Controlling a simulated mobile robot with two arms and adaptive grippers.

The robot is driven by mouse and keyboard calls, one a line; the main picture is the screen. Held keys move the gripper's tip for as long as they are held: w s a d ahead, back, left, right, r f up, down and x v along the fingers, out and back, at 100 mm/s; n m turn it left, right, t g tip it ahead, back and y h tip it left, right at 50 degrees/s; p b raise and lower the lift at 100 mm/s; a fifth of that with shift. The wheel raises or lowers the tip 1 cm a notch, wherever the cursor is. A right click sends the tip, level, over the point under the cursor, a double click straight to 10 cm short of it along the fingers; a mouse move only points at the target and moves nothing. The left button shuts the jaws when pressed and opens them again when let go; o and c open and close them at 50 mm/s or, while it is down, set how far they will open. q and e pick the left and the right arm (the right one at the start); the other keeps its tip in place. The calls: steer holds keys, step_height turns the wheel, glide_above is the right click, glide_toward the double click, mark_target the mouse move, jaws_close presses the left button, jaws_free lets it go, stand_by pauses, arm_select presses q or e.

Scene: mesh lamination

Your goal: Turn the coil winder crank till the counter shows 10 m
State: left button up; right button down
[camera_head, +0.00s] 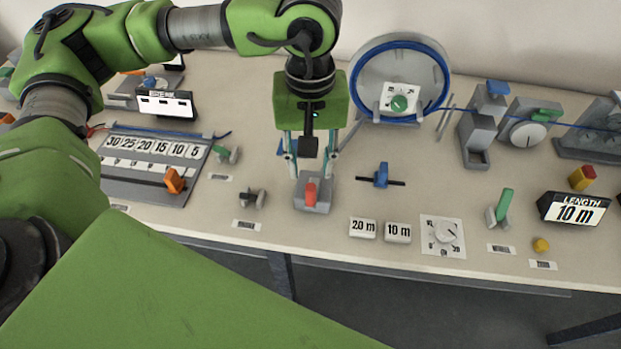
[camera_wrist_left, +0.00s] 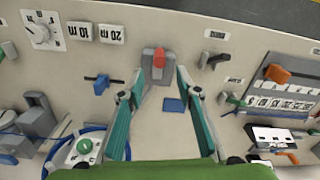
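The length counter (camera_head: 575,209) at the right reads 10 m. A large grey disc with a blue rim (camera_head: 443,72) stands at the back, with a white dial card and green knob (camera_head: 399,102) before it; the knob also shows in the left wrist view (camera_wrist_left: 84,146). I cannot tell for certain which part is the crank. My left gripper (camera_head: 308,165) is open, its fingers pointing down by a grey block with a red knob (camera_head: 311,193). In the left wrist view the spread fingers (camera_wrist_left: 157,85) have nothing between them. My right gripper is out of view.
Two label blocks, 20 m (camera_head: 362,228) and 10 m (camera_head: 397,232), and a dial card (camera_head: 443,236) lie near the front edge. A blue slider (camera_head: 380,175) is right of the gripper. A green lever (camera_head: 499,208) stands farther right. A numbered panel (camera_head: 150,157) lies left.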

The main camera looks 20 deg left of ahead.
arm_select(q)
steer(key=shift+r, duration=1.45)
stand_by(0.9)
